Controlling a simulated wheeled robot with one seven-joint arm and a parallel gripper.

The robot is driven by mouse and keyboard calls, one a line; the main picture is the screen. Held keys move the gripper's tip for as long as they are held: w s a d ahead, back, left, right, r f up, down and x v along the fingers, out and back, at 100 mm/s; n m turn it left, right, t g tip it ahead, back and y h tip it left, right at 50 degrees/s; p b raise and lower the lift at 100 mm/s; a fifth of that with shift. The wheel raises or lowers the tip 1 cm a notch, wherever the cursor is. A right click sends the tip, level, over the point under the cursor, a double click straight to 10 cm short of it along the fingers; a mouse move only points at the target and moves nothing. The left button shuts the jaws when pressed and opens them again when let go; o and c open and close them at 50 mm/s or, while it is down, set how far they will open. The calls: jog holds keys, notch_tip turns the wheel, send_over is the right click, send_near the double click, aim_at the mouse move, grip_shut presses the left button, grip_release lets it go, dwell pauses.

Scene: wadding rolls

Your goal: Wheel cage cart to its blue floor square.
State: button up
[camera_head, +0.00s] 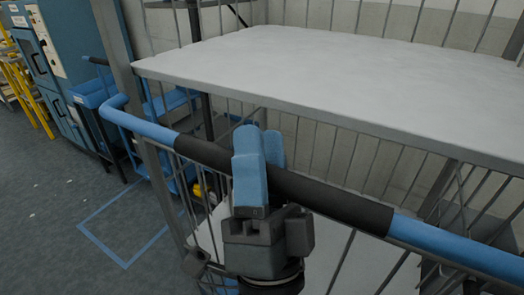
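The cage cart (330,73) fills the middle and right of the view, with grey wire sides and pale shelves. Its blue push handle (455,251) has a dark grip (335,203) in the middle and runs across the front. My gripper (261,160) has blue fingers on both sides of the dark grip and appears shut on it. The blue floor square (104,246) is an outline on the grey floor at left, beyond the handle. Its right part is hidden behind the cart. The part of it that I see is empty.
Blue cabinets (50,75) stand at the far left with a yellow frame (22,95) beside them. Another blue cart (172,103) stands against the wall behind the floor square. A pale wall is close behind the cage cart. The floor at lower left is clear.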

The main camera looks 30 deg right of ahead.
jog(key=shift+o, duration=0.5)
jog(key=shift+f, duration=0.1)
jog(key=shift+s+a+f, duration=0.1)
jog(key=shift+s+f, duration=0.1)
jog(key=shift+f, duration=0.1)
jog(key=b+v, duration=0.3)
jog(key=v, duration=0.4)
jog(key=shift+r, duration=0.1)
